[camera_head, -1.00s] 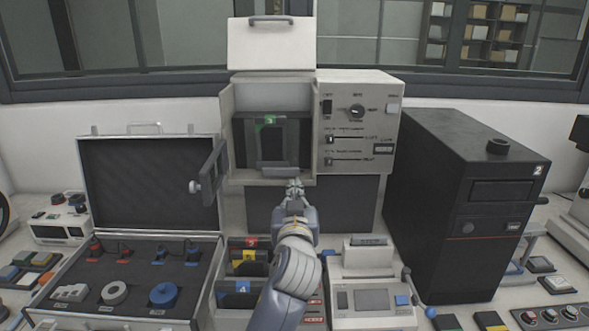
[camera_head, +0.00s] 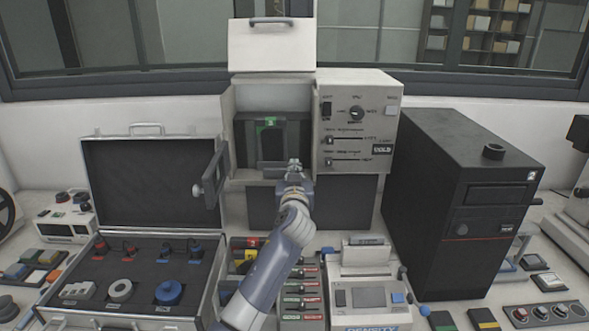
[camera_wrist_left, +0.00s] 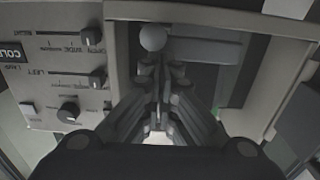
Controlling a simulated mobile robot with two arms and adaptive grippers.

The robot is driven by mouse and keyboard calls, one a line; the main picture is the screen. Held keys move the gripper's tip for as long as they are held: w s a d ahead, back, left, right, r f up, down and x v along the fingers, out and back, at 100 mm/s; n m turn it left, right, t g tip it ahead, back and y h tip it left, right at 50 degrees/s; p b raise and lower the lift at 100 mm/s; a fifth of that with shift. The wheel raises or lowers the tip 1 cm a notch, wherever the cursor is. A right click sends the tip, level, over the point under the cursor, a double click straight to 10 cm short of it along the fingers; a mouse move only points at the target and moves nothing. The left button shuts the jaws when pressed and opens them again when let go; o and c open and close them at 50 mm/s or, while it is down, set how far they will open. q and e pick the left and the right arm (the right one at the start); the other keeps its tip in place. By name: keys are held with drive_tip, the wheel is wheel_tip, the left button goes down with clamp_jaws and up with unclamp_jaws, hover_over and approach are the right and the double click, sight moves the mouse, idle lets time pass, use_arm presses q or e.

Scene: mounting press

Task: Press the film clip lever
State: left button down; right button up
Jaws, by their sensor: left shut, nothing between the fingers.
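The white press (camera_head: 228,130) stands open at the back centre, with a dark film holder (camera_head: 246,142) bearing a green "3" tag inside its chamber. My left gripper (camera_head: 294,164) is shut and empty at the lower right of the chamber opening, in front of the grey bar along its bottom. In the left wrist view the shut fingers (camera_wrist_left: 160,78) point at a round grey knob (camera_wrist_left: 153,38), with a grey bar (camera_wrist_left: 205,51) beside it. This may be the film clip lever; I cannot tell whether the fingertips touch it. My right gripper is out of view.
The control panel (camera_head: 357,132) with sliders and a dial is joined to the chamber's right side. The hinged door (camera_head: 213,180) stands open on the left. A black tower (camera_head: 455,200) is at right, an open case (camera_head: 150,185) at left, and a densitometer (camera_head: 365,285) in front.

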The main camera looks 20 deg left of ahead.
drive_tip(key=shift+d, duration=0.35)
use_arm(q)
drive_tip(key=shift+w+r, duration=0.1)
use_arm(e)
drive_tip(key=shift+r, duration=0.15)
use_arm(q)
drive_tip(key=shift+r+p, duration=0.25)
drive_tip(key=shift+p, duration=0.3)
drive_tip(key=shift+w+g, duration=0.1)
drive_tip(key=shift+g, duration=0.3)
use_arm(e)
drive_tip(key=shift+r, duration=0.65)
use_arm(q)
drive_tip(key=shift+p, duration=0.3)
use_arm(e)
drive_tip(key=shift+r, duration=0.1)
use_arm(q)
drive_tip(key=shift+w+r+g+p, duration=0.15)
drive_tip(key=shift+r+g+p, duration=0.05)
drive_tip(key=shift+g+p, duration=0.15)
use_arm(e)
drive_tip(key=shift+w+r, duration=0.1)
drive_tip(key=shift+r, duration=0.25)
